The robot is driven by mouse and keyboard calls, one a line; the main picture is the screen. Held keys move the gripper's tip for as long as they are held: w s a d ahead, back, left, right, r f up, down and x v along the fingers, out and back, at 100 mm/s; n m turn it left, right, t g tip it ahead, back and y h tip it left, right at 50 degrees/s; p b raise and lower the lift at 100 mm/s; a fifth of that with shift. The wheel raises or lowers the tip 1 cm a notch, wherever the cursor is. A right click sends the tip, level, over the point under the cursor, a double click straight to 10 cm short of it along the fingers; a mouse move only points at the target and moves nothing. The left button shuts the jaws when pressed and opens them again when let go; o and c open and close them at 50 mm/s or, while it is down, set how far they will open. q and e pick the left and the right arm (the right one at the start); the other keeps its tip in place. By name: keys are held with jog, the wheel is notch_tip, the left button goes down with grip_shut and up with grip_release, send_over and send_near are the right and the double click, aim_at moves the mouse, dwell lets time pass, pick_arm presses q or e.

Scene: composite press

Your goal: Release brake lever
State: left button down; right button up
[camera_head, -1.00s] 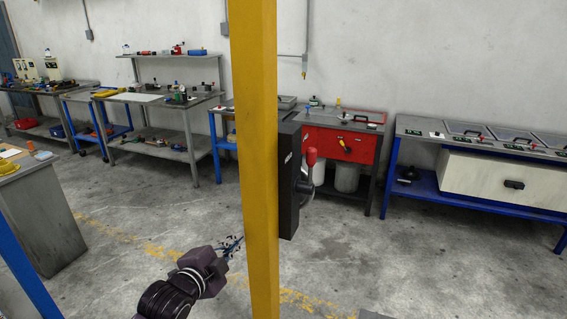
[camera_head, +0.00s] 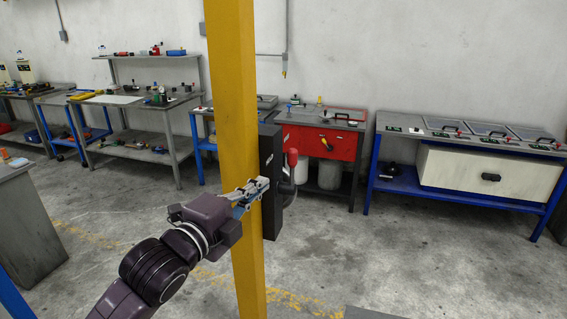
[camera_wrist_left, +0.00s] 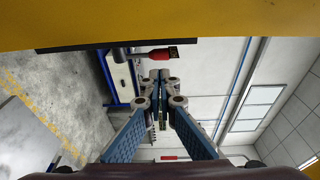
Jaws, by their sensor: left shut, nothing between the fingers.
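The brake lever is a short handle with a red grip (camera_head: 292,158) on a dark box (camera_head: 271,180) fixed to the yellow post (camera_head: 232,80). The red grip points up in the head view. In the left wrist view the red grip (camera_wrist_left: 160,53) lies sideways beyond my fingers, near the yellow post across the top. My left gripper (camera_head: 263,183) is shut and empty, in front of the post at the height of the box. It appears apart from the red grip. My right gripper is not in view.
The yellow post stands between my left arm and the benches behind. A red cabinet (camera_head: 322,143) and a blue-legged bench with a white drawer (camera_head: 485,178) stand along the wall. The grey floor (camera_head: 370,245) right of the post is clear.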

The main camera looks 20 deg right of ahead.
aim_at(288, 155)
pick_arm(q)
jog(key=p+x, duration=0.3)
jog(key=x, duration=0.7)
jog(key=shift+r, duration=0.15)
jog(key=shift+w+d+p, duration=0.4)
jog(key=shift+d+p, duration=0.05)
jog(key=shift+w+d+b, duration=0.3)
jog(key=shift+w+b, duration=0.15)
jog(key=shift+w+d+r+b, duration=0.1)
jog(key=shift+w+d+b, duration=0.25)
jog(key=shift+w, duration=0.3)
jog(key=shift+w+d+r+b, duration=0.2)
jog(key=shift+w+d, duration=0.25)
jog(key=shift+w, duration=0.15)
jog(key=shift+s, duration=0.1)
